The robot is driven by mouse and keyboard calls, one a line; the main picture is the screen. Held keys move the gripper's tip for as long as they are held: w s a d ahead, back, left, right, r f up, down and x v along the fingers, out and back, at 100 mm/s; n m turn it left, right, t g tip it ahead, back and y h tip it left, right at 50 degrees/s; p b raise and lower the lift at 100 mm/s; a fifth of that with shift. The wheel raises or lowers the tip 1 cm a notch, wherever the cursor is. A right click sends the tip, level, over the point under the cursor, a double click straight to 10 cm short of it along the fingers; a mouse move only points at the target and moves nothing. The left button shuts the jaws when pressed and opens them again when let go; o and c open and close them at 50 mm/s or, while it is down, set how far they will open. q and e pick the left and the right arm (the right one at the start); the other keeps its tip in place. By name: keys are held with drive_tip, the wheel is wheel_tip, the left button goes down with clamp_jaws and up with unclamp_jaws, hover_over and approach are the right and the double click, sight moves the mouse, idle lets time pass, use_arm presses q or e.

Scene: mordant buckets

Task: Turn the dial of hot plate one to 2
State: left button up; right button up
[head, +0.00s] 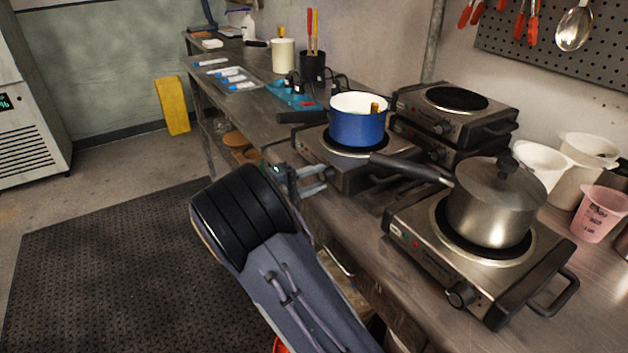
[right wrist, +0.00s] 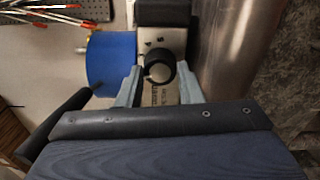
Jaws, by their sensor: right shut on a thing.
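The hot plate (head: 365,165) under a blue pot (head: 357,124) stands in the middle of the steel bench; I can read no number on it. My right gripper (head: 322,180) reaches its front face from the left. In the right wrist view, the black round dial (right wrist: 160,67) sits between the two pale fingers (right wrist: 160,88), which are shut on it. The dial's pointer and scale are too small to read. The blue pot also shows in the right wrist view (right wrist: 110,60). My left gripper is out of view.
A nearer hot plate (head: 480,290) bears a lidded steel pot (head: 492,205), whose long handle (head: 412,168) points toward the right gripper. Stacked hot plates (head: 455,112) stand behind. Plastic jugs (head: 600,212) stand at right. Floor at left has a black mat (head: 110,270).

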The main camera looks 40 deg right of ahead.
drive_tip(key=o, duration=1)
